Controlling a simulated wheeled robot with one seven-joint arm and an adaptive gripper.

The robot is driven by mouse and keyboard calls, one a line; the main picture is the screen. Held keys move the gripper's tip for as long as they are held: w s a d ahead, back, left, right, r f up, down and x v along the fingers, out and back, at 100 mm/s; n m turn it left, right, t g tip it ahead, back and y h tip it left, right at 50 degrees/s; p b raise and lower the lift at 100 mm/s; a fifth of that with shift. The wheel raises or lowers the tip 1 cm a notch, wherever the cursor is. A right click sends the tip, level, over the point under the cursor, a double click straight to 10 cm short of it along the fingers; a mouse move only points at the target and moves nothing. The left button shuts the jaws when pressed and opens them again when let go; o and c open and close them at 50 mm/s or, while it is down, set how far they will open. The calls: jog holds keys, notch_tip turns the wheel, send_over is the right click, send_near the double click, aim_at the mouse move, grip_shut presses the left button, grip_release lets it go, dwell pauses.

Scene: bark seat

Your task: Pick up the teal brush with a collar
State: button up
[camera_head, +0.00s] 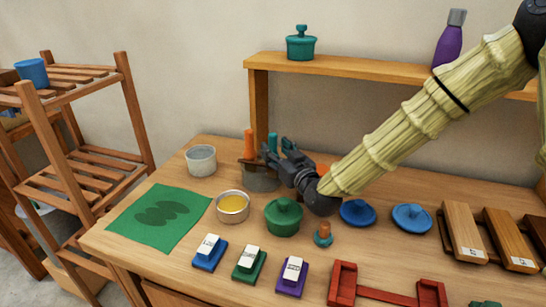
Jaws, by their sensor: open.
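A teal upright handle (272,141), likely the teal brush, stands behind the work table's middle beside an orange upright handle (250,143). Both rise from a brown and grey holder (262,183). A collar on the teal handle cannot be made out. My gripper (270,156) is open, reaching in from the right with its dark fingers at the holder, close to the teal handle. The fingers hide part of the handle and holder, and I cannot tell if they touch. A small teal piece with an orange knob (323,235) stands nearer the front.
Blue lids (412,217) lie to the right. A raised shelf (345,67) spans behind. Several blocks and a red rack (385,294) line the front.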

aim_at(275, 147)
jog(key=shift+x, duration=1.7)
jog(key=shift+d, duration=0.15)
grip_shut()
jog(key=shift+r, duration=0.1)
